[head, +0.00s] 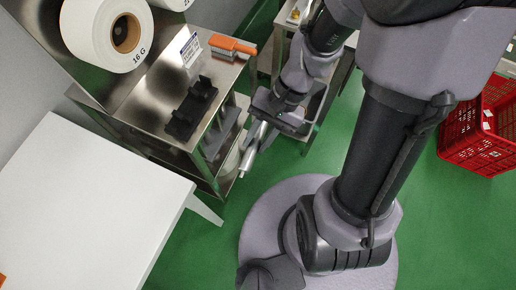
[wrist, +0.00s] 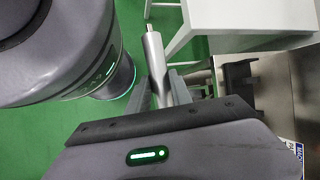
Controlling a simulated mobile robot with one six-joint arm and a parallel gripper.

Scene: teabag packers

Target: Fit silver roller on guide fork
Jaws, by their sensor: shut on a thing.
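The silver roller (head: 247,156) is held in my gripper (head: 262,121), which is shut on it. It hangs beside the steel bench's right edge, over the gap above the green floor. In the wrist view the roller (wrist: 155,62) sticks out away from me between the grey fingers (wrist: 163,90), with a thin pin at its far end. The guide fork (head: 191,109) is a black holder with two raised ends on the steel bench, left of my gripper and apart from the roller. Part of the fork (wrist: 238,75) shows at the right of the wrist view.
A white table (head: 80,210) stands at the lower left. A red crate (head: 481,140) stands on the floor at right.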

